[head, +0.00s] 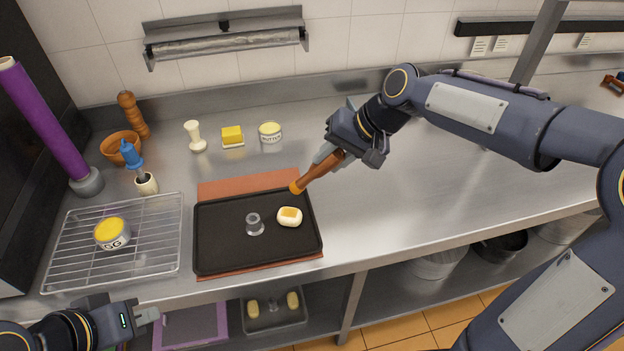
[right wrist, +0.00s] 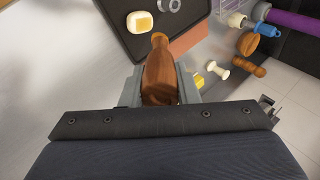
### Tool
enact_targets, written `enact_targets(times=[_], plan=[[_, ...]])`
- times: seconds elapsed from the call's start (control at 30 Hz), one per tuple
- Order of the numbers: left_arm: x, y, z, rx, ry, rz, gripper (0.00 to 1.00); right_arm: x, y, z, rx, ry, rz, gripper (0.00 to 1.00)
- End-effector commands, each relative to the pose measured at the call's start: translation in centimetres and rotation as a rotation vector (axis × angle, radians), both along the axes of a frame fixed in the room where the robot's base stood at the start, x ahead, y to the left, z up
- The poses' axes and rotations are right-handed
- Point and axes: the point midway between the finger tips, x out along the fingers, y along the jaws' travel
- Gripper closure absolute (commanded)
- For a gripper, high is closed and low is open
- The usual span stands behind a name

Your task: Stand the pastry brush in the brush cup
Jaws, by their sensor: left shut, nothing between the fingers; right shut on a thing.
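A blue-handled brush (head: 131,154), which looks like the pastry brush, stands handle-up and slightly tilted in a small cream cup (head: 148,185) at the left of the counter. Its lower end is hidden in the cup. Both also show at the top right of the right wrist view, the brush handle (right wrist: 263,30) beside the cup (right wrist: 236,19). My right gripper (head: 328,163) is shut on a brown bottle-shaped wooden thing (right wrist: 160,75) with an orange end, held tilted above the tray's right edge. My left gripper (head: 148,314) is shut and empty at the counter's front edge, below the rack.
A black tray (head: 215,255) on a reddish mat holds a clear ring and a cream block. A wire rack (head: 65,270) carries a yellow-topped tin (head: 112,233). A terracotta bowl (head: 118,146) and purple roll (head: 45,120) stand near the cup.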

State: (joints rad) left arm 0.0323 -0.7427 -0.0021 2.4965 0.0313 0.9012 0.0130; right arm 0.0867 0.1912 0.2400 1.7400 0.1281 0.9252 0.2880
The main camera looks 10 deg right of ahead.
Motion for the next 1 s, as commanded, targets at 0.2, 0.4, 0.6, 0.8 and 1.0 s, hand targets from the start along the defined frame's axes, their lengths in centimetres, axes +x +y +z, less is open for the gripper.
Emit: enact_targets(times=[0.2,0.4,0.6,0.8,1.0], plan=[[0.0,0.0,0.7,0.0,0.0,0.0,1.0,0.0,0.0,0.8,0.0,-0.001,-0.001,0.95],[0.0,0.0,2.5,0.0,0.0,0.0,1.0,0.0,0.0,2.9,0.001,-0.002,-0.001,0.95],[0.0,0.0,4.0,0.0,0.0,0.0,1.0,0.0,0.0,4.8,0.0,-0.001,-0.001,0.95],[0.0,0.0,4.2,0.0,0.0,0.0,1.0,0.0,0.0,5.0,0.0,0.0,0.0,0.95],[0.0,0.0,4.1,0.0,0.0,0.0,1.0,0.0,0.0,5.0,0.0,0.0,0.0,0.95]])
